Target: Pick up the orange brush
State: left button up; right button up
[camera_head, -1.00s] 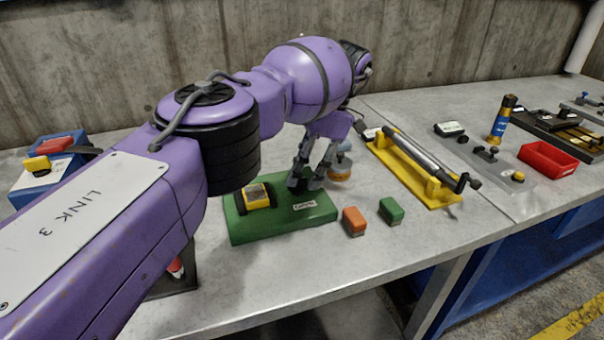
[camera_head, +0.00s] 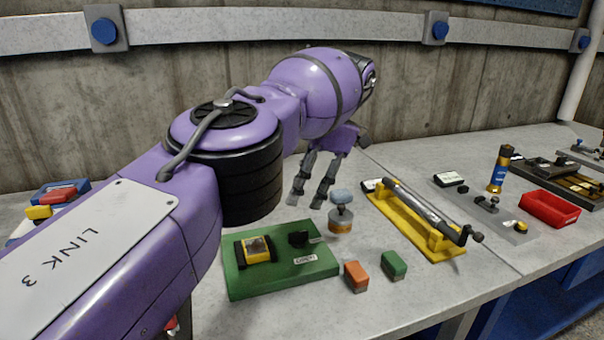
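A small orange block with a greyish lower part, which looks like the orange brush (camera_head: 356,277), lies on the grey bench in front of the green board's right corner. A similar green block (camera_head: 394,265) lies just right of it. My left gripper (camera_head: 308,203) hangs above the back of the green board, fingers pointing down and apart, with nothing seen between them. It is behind and to the left of the orange brush, not touching it. My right gripper is not in view.
The green board (camera_head: 285,283) carries a yellow-and-black device. A yellow fixture (camera_head: 432,238) with a grey cylinder and a red tray (camera_head: 549,209) are farther right. The bench front is clear.

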aim_at(355, 274)
jog(key=k+l, duration=0.35)
jog(key=l, duration=0.15)
jog(key=k+l, duration=0.4)
